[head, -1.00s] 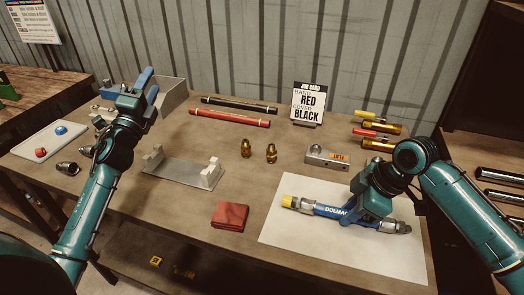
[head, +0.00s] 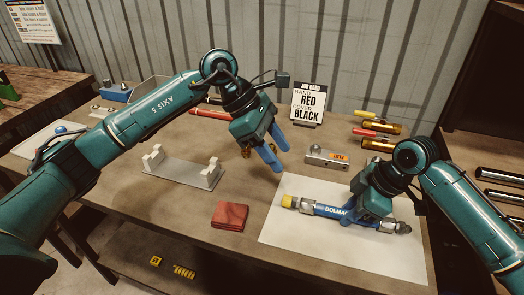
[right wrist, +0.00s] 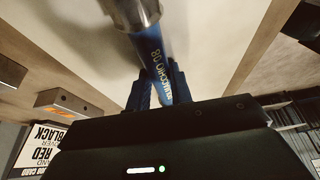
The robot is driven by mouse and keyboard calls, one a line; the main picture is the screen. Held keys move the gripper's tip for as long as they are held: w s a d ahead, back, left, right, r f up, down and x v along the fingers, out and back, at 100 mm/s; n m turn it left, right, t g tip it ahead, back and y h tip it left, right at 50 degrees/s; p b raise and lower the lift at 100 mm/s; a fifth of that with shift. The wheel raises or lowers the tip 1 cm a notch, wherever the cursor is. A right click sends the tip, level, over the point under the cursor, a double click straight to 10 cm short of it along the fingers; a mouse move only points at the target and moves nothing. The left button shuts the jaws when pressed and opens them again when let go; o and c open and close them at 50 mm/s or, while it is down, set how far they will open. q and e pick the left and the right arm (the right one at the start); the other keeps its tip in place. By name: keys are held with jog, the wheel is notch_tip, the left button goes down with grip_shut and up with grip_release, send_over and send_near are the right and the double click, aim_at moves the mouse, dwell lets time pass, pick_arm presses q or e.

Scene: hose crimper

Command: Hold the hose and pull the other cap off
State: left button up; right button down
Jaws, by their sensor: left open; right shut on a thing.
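A blue hose (head: 328,211) with metal fittings at both ends lies along the white sheet, and its lettering shows in the right wrist view (right wrist: 160,72). A yellow cap (head: 288,201) is on its left end. The right end fitting (head: 402,227) has a dark tip; I cannot tell whether that is a cap. My right gripper (head: 346,216) is shut around the hose's middle. My left gripper (head: 277,160) is open and empty, above the table behind and left of the yellow cap. It partly hides the brass fittings.
The white sheet (head: 290,238) lies at the table's front right. A red cloth (head: 230,215) and a grey bracket stand (head: 185,173) are left of it.

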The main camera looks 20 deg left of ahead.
pick_arm(q)
jog(key=a+f+y, duration=0.1)
jog(key=a+y, duration=0.1)
jog(key=a, duration=0.1)
send_near(280, 204)
jog(key=shift+y, duration=0.3)
jog(key=d+f, duration=0.4)
jog(key=f, duration=0.1)
jog(key=shift+w+d+f, duration=0.15)
jog(key=shift+d+f, duration=0.05)
jog(key=shift+f, duration=0.1)
jog(key=shift+c, duration=0.4)
grip_shut()
